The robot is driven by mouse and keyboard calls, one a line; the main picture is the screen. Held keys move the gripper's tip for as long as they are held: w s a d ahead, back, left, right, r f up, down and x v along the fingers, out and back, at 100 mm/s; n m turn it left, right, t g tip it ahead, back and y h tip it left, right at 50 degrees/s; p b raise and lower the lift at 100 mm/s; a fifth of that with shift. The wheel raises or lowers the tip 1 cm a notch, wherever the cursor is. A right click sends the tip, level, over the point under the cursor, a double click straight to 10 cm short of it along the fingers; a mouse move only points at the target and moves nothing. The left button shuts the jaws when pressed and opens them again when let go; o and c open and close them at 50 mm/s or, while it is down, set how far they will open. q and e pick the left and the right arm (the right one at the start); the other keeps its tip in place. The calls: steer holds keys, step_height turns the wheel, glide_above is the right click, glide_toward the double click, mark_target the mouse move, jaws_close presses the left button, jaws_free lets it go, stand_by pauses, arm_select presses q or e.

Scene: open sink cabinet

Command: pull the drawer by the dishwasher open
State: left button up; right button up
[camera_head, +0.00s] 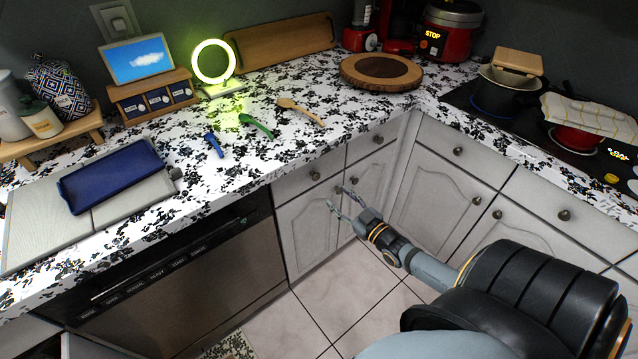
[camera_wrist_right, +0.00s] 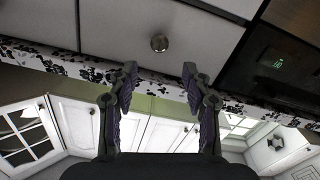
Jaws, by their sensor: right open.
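The drawer (camera_head: 293,184) right beside the steel dishwasher (camera_head: 195,285) is shut, its white front flush with the cabinet. Its small round metal knob (camera_head: 314,175) is in plain view. My right gripper (camera_head: 340,198) is open and empty in front of the cabinet, a little below and to the right of that knob in the head view. In the right wrist view, a round knob (camera_wrist_right: 159,43) on a white front shows beyond the open fingers (camera_wrist_right: 160,76), roughly centred between them and apart from them. My left gripper is not in view.
A patterned countertop (camera_head: 350,110) overhangs the drawers. Another drawer with a knob (camera_head: 378,139) is to the right, beside the cabinet corner. Cutting boards with a blue tray (camera_head: 110,177) and several utensils lie on the counter. The tiled floor (camera_head: 345,290) in front is clear.

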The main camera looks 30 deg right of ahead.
mark_target(318, 178)
steer(key=w+b, duration=0.2)
steer(key=w, duration=0.1)
steer(key=w+b, duration=0.2)
steer(key=w, duration=0.1)
steer(key=w+b, duration=0.1)
steer(key=w, duration=0.2)
steer(key=shift+w+a+f+b, duration=0.1)
steer(key=shift+w+a+b, duration=0.15)
steer(key=shift+a+b, duration=0.15)
steer(key=shift+w+r, duration=0.2)
steer(key=shift+w, duration=0.3)
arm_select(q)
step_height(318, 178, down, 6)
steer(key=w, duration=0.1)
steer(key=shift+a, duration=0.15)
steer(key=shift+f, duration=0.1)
arm_select(e)
jaws_close()
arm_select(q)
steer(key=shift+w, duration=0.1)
